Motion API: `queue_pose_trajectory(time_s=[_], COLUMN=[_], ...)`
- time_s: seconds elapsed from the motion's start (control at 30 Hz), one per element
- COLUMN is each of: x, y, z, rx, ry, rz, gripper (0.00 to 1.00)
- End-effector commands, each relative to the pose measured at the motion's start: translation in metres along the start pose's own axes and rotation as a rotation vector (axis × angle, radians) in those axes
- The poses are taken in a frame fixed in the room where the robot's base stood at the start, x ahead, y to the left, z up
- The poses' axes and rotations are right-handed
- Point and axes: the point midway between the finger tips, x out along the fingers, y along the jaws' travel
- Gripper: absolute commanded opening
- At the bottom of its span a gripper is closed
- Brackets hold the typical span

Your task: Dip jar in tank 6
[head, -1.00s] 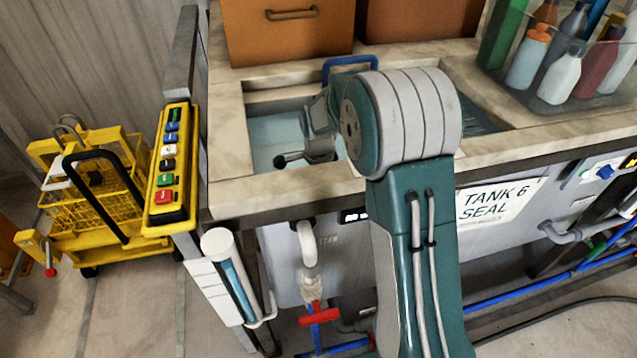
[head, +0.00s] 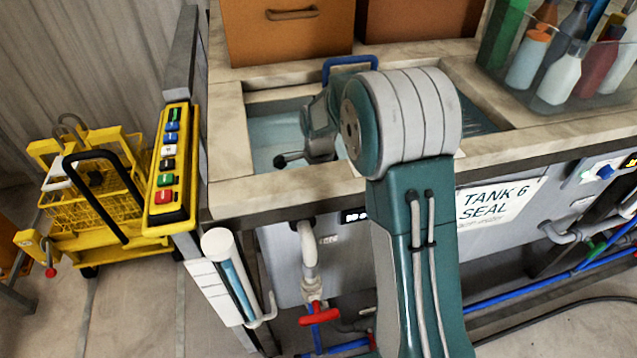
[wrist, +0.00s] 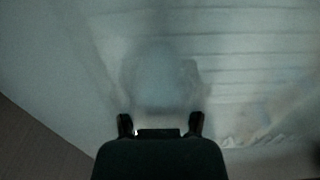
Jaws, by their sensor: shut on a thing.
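Tank 6 (head: 290,190) is an open tank with a pale stone-like rim and blue-grey liquid (head: 268,135) inside. A sign (head: 500,200) on its front reads "TANK 6 SEAL". My arm reaches over the front rim into the tank and hides much of the opening. In the wrist view my gripper (wrist: 160,125) shows at the bottom, its dark fingers shut on a blurred, pale bluish shape (wrist: 160,78), which looks like the jar. The view is murky, as if through liquid. The jar's outline and tilt cannot be made out. The head view does not show the jar.
A blue handle (head: 350,62) stands at the tank's back edge, before brown boxes (head: 285,30). Bottles in a clear bin (head: 560,90) stand at the back right. A yellow button panel (head: 170,165) and a yellow cart (head: 85,200) are at left.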

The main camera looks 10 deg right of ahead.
Motion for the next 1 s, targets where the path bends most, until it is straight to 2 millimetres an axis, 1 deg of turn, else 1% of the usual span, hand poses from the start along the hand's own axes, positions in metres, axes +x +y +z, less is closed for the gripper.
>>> queue_pose_trajectory(time_s=[0.27, 1.0], x=[-0.005, -0.055], y=[0.0, -0.001], z=[0.0, 0.0], rx=[0.0, 0.0], ry=[0.0, 0.0], rz=[-0.001, -0.002], gripper=[0.17, 0.17])
